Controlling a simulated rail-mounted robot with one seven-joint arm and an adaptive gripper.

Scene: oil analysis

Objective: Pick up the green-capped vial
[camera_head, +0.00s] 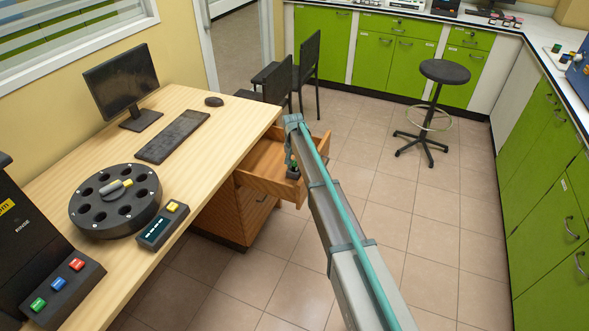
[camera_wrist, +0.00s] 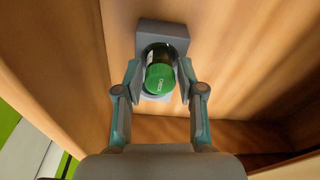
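The green-capped vial (camera_wrist: 160,79) stands in a small grey holder (camera_wrist: 162,32) in the open wooden drawer (camera_head: 262,170). In the wrist view its green cap faces the camera and its dark body shows behind. My gripper (camera_wrist: 160,72) has one finger on each side of the vial. The fingers are apart, with a narrow gap visible between each fingertip and the vial. In the head view a bit of green and dark shows by the end of my arm inside the drawer; the arm hides most of the gripper there.
Drawer walls (camera_wrist: 240,50) surround the gripper closely. The wooden desk (camera_head: 190,105) carries a monitor (camera_head: 122,82), keyboard (camera_head: 172,136), mouse (camera_head: 214,101), round black carousel (camera_head: 115,201) and button boxes. Black chairs (camera_head: 308,58) and a stool (camera_head: 445,73) stand beyond.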

